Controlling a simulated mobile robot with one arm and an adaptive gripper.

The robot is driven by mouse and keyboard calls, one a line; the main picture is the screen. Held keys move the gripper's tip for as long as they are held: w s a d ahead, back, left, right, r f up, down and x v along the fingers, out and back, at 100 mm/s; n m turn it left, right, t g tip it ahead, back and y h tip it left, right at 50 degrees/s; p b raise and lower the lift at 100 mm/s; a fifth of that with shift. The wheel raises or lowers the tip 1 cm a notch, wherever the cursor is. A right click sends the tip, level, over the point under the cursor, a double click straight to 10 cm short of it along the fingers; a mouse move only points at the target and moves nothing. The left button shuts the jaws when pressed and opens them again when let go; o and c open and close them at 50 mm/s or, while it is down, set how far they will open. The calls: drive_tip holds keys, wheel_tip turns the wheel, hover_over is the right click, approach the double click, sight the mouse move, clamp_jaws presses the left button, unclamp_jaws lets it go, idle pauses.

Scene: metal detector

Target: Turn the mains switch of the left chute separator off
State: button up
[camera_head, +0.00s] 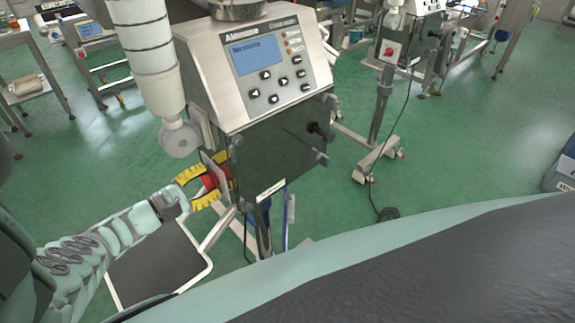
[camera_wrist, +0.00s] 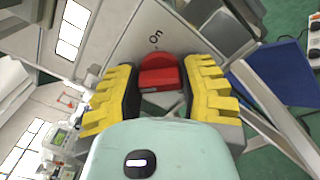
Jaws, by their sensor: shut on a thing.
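The left chute separator (camera_head: 255,60) is the near metal cabinet with a blue screen and buttons in the head view. Its red mains switch (camera_head: 210,180) is on the cabinet's left side, partly covered by my fingers. In the wrist view the red switch knob (camera_wrist: 160,72) sits on a grey plate, with the word "On" printed beyond it. My gripper (camera_head: 205,188), with yellow ribbed fingers, reaches in from the left. In the wrist view my gripper (camera_wrist: 160,80) is shut on the knob, one finger at each side.
A second separator (camera_head: 425,8) with its own red switch (camera_head: 390,49) stands behind to the right. A white hose (camera_head: 147,50) hangs left of the near cabinet, above my gripper. A grey-topped tray (camera_head: 160,265) lies below my arm. Green floor (camera_head: 460,150) is open at right.

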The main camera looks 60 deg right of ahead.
drive_tip(key=o, duration=1.2)
drive_tip(key=shift+a, duration=0.1)
drive_tip(key=v, duration=1.1)
drive_tip(key=shift+a, duration=0.35)
drive_tip(key=shift+w, duration=0.15)
